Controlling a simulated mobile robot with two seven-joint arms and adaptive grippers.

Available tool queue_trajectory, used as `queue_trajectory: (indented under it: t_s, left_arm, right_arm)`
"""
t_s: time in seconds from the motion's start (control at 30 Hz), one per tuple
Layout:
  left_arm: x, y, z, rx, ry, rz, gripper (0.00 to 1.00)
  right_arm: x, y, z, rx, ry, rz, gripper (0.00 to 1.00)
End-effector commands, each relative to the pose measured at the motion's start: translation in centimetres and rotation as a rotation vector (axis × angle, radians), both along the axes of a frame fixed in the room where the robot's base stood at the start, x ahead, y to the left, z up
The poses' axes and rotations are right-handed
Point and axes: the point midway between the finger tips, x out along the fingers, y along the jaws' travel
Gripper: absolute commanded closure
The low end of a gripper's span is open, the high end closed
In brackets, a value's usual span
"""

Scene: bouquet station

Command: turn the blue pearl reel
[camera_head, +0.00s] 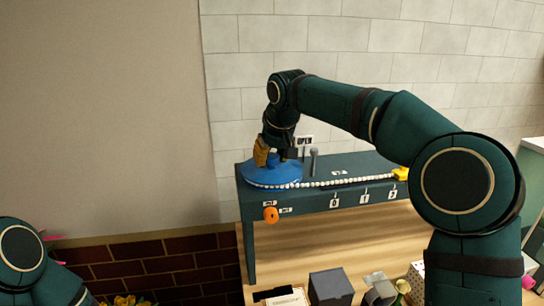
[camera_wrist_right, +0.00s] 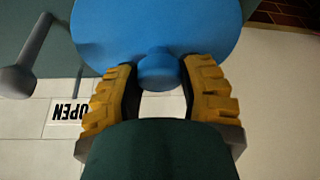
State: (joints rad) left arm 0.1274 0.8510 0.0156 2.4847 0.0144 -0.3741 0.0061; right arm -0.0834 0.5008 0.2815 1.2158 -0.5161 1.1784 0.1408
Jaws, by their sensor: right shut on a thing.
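The blue pearl reel (camera_head: 285,176) is a flat disc at the left end of a dark green raised shelf. A string of white pearls (camera_head: 340,181) runs from its front edge to the right. My right gripper (camera_head: 275,158) is over the reel. In the right wrist view, its yellow-padded fingers (camera_wrist_right: 160,78) are shut on the small blue knob (camera_wrist_right: 157,66) on the reel (camera_wrist_right: 150,25). The knob sits between the fingertips. In the head view the knob is hidden. My left arm shows at the lower left, with its gripper out of view.
A grey post with a rounded top (camera_head: 314,158) stands just right of the reel. A yellow piece (camera_head: 400,174) is at the pearl string's right end. An orange knob (camera_head: 271,215) is on the shelf front. A dark box (camera_head: 330,287) stands below.

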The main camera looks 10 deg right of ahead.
Motion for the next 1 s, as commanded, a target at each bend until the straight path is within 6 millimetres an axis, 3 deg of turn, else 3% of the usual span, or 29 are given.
queue_trajectory:
  t_s: [0.37,1.0]
  left_arm:
    - [0.2,0.0,0.8,0.001,-0.005,0.004,0.37]
    - [0.2,0.2,3.9,-0.004,-0.008,0.004,0.37]
  right_arm:
    - [0.0,0.1,0.2,-0.002,-0.003,-0.147,1.0]
    - [0.1,0.3,0.3,-0.003,-0.003,-0.739,1.0]
